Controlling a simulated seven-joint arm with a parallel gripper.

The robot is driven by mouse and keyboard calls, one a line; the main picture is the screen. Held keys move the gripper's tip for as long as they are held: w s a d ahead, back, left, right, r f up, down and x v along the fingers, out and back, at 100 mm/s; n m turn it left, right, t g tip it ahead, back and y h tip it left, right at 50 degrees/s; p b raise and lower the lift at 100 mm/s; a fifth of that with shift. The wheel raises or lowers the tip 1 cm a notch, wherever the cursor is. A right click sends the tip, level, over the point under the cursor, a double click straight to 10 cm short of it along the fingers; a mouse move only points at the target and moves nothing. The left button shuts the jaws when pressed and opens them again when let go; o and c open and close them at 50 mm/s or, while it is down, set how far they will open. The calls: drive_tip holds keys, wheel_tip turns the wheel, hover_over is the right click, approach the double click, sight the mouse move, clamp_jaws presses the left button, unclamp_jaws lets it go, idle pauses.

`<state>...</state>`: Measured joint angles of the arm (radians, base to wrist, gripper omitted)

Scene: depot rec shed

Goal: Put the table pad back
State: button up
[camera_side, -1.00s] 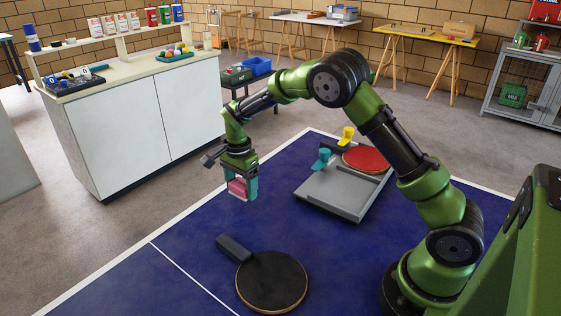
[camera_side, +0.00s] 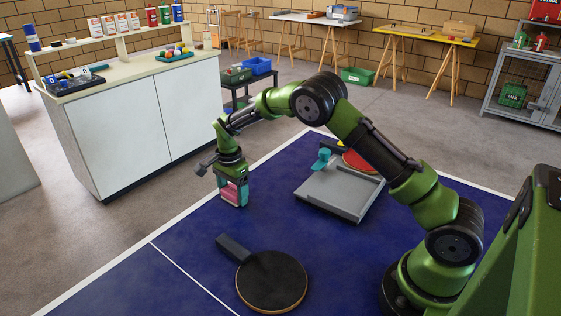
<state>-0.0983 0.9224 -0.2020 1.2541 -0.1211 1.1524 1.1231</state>
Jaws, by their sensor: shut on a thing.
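My gripper (camera_side: 233,196) is over the far left part of the blue table (camera_side: 185,245), near its white edge line. Its teal fingers are shut on a pink block (camera_side: 234,187), which I take to be the table pad. The fingers cover part of the pad. I cannot tell whether the pad touches the table or hangs just above it. A grey tray (camera_side: 340,192) lies on the table to the right of my gripper, with a flat bare near part. A teal piece (camera_side: 321,158) stands at its left side, and a red bat (camera_side: 362,160) is at its far end, partly behind my arm.
A black bat (camera_side: 272,282) lies on the table in front of my gripper, its handle pointing up-left. A white cabinet (camera_side: 140,130) stands beyond the table's left edge. The blue surface between bat, tray and gripper is clear.

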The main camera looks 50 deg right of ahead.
sight(233, 189)
drive_tip(key=o, duration=1)
drive_tip(key=shift+r, duration=0.1)
drive_tip(key=s+r+n+t+y, duration=0.1)
drive_tip(key=s+r+n, duration=0.15)
drive_tip(key=r, duration=0.75)
drive_tip(key=s+r+n+t, duration=0.1)
drive_tip(key=s+r, duration=0.2)
drive_tip(key=r, duration=0.7)
drive_tip(key=s+a+r+n+t, duration=0.2)
drive_tip(key=s+n, duration=0.3)
drive_tip(key=s, duration=0.7)
drive_tip(key=s+a+r+n+t+y, duration=0.1)
drive_tip(key=s+n, duration=0.4)
drive_tip(key=s, duration=0.7)
drive_tip(key=shift+s+a+r+t, duration=0.25)
drive_tip(key=shift+a+r+t, duration=0.35)
drive_tip(key=shift+t, duration=0.5)
drive_tip(key=shift+a+n, duration=0.1)
drive_tip(key=shift+n, duration=0.15)
